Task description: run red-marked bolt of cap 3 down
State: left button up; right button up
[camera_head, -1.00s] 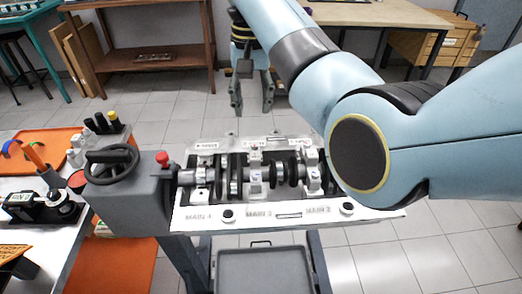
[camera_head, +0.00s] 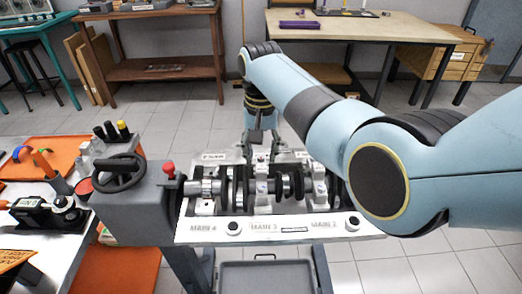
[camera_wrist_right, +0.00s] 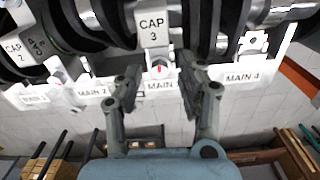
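Cap 3 (camera_wrist_right: 152,22) sits across the crankshaft, its label facing my right wrist camera. The red-marked bolt (camera_wrist_right: 158,69) shows just below the cap, on the edge near the "MAIN" labels. My right gripper (camera_wrist_right: 160,72) is open, one finger on each side of the red mark; I cannot tell whether either touches the bolt. In the head view, my right gripper (camera_head: 262,142) reaches down at the far side of the engine block (camera_head: 205,234), behind cap 3 (camera_head: 262,188). The red mark is hidden there. My left gripper is not in view.
Cap 2 (camera_wrist_right: 15,46) stands beside cap 3 on the crankshaft. A grey stand with a handwheel (camera_head: 120,172) and red knob (camera_head: 169,169) adjoins the block's left end. A side bench with an orange mat (camera_head: 40,156) and tools is at left. A grey tray (camera_head: 262,276) lies below.

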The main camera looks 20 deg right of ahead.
grip_shut()
jog(key=m+p, duration=0.2)
jog(key=shift+r+m, duration=0.2)
jog(key=shift+m, duration=0.2)
jog(key=m+p, duration=0.2)
jog(key=m, duration=0.1)
jog(key=shift+d, duration=0.1)
jog(key=m+p, duration=0.1)
jog(key=m, duration=0.3)
jog(key=shift+m+p, duration=0.6)
jog(key=shift+m, duration=1.4)
jog(key=shift+w, duration=0.1)
